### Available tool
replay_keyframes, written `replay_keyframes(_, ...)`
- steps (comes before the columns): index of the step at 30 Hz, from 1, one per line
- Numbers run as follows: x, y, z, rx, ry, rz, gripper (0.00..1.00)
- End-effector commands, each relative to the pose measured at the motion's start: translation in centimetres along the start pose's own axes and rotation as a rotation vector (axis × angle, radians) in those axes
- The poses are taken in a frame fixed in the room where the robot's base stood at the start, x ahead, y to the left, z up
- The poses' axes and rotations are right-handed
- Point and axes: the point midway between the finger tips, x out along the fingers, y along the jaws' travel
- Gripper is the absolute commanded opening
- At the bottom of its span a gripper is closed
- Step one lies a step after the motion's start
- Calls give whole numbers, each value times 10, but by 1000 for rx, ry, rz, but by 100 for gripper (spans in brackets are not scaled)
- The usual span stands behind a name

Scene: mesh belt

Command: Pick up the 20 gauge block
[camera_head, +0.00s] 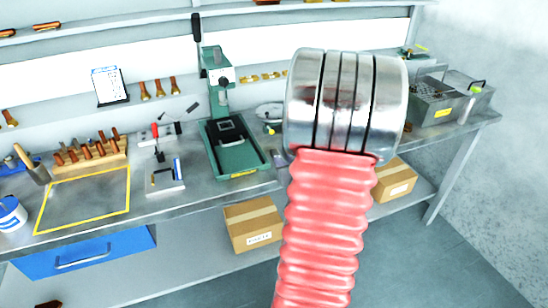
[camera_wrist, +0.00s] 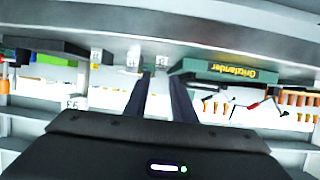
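I cannot make out a block marked 20 in either view. In the wrist view, small pale blocks with dark marks stand near the bench edge: a left block (camera_wrist: 97,54), a middle block (camera_wrist: 133,56) and a right block (camera_wrist: 162,48). Their marks are too small to read. My gripper (camera_wrist: 161,75) points toward the blocks with its two dark fingers apart and nothing seen between them. The middle and right blocks show close to the fingertips; I cannot tell the distance. In the head view, my arm covers part of the bench, and the gripper is not visible.
A green press (camera_head: 235,150) stands on the bench (camera_head: 190,205); its lettered green base (camera_wrist: 222,70) is close right of the fingers in the wrist view. A wooden tool rack (camera_head: 92,152) and yellow-framed area (camera_head: 85,200) lie left. Cardboard boxes (camera_head: 253,224) sit below.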

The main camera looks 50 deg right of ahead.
Motion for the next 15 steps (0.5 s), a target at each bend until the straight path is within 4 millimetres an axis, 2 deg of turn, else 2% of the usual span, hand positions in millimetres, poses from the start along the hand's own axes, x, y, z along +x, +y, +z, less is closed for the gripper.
replay_keyframes(6, 24, 0, 0, -2, -1, -1, 23)
replay_keyframes(15, 28, 0, 0, -1, -1, 0, 23)
